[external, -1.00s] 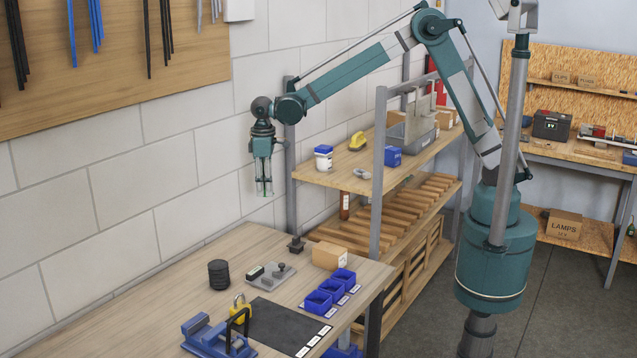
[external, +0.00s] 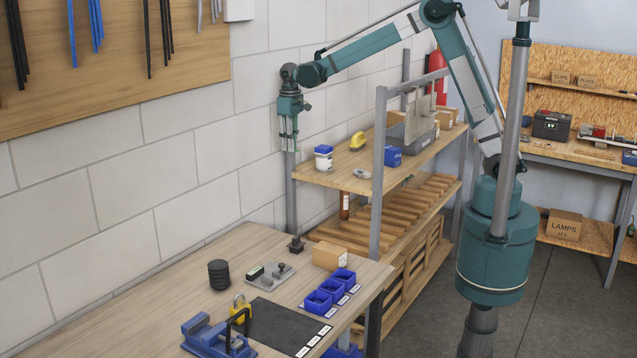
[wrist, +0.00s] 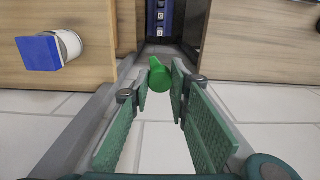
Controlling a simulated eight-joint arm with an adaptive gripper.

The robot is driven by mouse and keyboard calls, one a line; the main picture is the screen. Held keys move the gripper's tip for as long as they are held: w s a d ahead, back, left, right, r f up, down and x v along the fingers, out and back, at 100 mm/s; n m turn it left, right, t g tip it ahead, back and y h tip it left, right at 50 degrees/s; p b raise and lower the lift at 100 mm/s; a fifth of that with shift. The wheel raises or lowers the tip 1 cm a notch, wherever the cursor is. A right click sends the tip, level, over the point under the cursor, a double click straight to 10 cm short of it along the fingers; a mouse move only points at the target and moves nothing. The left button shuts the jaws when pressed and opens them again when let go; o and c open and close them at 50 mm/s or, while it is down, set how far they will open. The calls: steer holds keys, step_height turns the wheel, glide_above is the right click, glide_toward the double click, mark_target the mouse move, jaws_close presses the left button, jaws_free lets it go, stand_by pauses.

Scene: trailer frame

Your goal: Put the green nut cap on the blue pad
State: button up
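My gripper (external: 289,148) hangs pointing down beside the left end of the wooden shelf, in front of the block wall. In the wrist view, its two green-padded fingers (wrist: 160,82) close in on the green nut cap (wrist: 159,75), which sits between their tips. The cap has a round end and appears held clear of any surface. It is too small to make out in the external view. I cannot identify the blue pad for certain. A blue strip with pale marks (wrist: 161,18) shows at the top of the wrist view.
A white tub with a blue top (external: 323,160) stands on the shelf (external: 345,172) close to my gripper. A blue box (external: 393,156) and a yellow item are also there. The workbench (external: 180,290) holds blue bins (external: 330,291), a dark mat (external: 283,327) and a blue vise (external: 210,338).

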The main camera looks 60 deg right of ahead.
steer(key=d+r+m+p, duration=0.1)
steer(key=d+r+m, duration=0.1)
steer(key=d, duration=0.9)
steer(key=d+r+m+p, duration=0.1)
steer(key=d+r+m, duration=0.2)
steer(key=d, duration=0.9)
steer(key=shift+s+d+r+p, duration=0.15)
steer(key=shift+s+r+p, duration=0.2)
steer(key=shift+r, duration=0.3)
glide_above(322, 147)
steer(key=shift+w+d+f+p, duration=0.1)
steer(key=shift+d+f+p, duration=0.1)
steer(key=shift+f, duration=1.3)
steer(key=shift+w+d+f+p, duration=0.1)
steer(key=shift+d+f+p, duration=0.1)
steer(key=shift+f, duration=1.25)
steer(key=shift+f+p, duration=0.35)
steer(key=shift+f, duration=1.7)
steer(key=shift+f, duration=0.2)
steer(key=o, duration=0.7)
steer(key=shift+c, duration=0.2)
steer(key=shift+r, duration=0.15)
